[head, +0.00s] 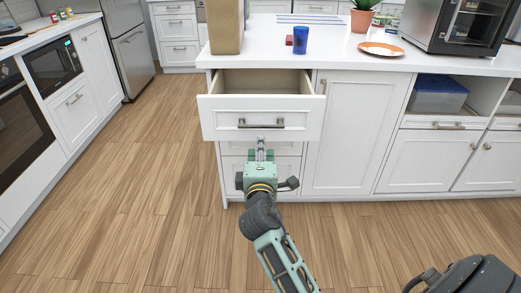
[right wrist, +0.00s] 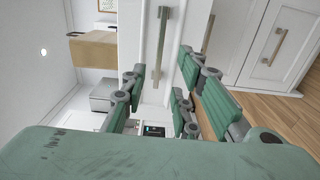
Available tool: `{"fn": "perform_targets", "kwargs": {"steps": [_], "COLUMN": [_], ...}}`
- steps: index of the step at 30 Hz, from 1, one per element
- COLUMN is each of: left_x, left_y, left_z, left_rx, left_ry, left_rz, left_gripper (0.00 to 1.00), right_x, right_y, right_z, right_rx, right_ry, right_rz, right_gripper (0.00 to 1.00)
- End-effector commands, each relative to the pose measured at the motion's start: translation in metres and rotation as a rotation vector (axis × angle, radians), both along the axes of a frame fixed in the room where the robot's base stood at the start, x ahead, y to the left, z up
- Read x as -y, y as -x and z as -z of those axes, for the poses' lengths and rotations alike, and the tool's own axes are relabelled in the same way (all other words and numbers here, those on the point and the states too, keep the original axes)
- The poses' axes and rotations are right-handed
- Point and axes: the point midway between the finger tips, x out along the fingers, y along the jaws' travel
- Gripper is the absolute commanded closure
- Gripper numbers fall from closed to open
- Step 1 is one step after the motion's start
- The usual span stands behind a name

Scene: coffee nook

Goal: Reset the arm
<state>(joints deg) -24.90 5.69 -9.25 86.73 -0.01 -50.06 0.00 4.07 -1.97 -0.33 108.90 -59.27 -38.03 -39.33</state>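My right gripper (head: 262,146) is just below and in front of the handle (head: 261,122) of the open top drawer (head: 214,118). Its arm comes in from the bottom of the head view. In the right wrist view the two fingers of this gripper (right wrist: 165,95) are spread with nothing between them. A bar handle (right wrist: 160,45) shows beyond the fingertips, apart from them. My left gripper is in neither view.
The visible inside of the drawer looks empty. On the counter (head: 340,54) stand a brown box (head: 227,25), a blue cup (head: 300,40), an orange plate (head: 381,49) and a potted plant (head: 362,18). Wooden floor (head: 130,190) lies clear to the left.

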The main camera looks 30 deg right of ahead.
Motion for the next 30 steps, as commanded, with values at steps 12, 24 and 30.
{"fn": "perform_targets", "kwargs": {"steps": [12, 24, 30], "left_x": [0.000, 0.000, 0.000], "left_y": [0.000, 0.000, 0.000], "left_z": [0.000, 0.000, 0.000], "left_rx": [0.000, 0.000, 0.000], "left_ry": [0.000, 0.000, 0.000], "left_rz": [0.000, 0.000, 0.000], "left_gripper": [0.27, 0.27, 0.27], "right_x": [-0.006, -0.063, -0.095], "right_y": [0.003, 0.109, 0.210], "right_z": [0.038, 0.298, 0.400], "right_rx": [-0.044, -0.394, -0.573], "right_ry": [-0.082, -0.750, -1.057], "right_rz": [-0.021, 0.029, 0.192], "right_gripper": [0.73, 0.73, 0.73]}}
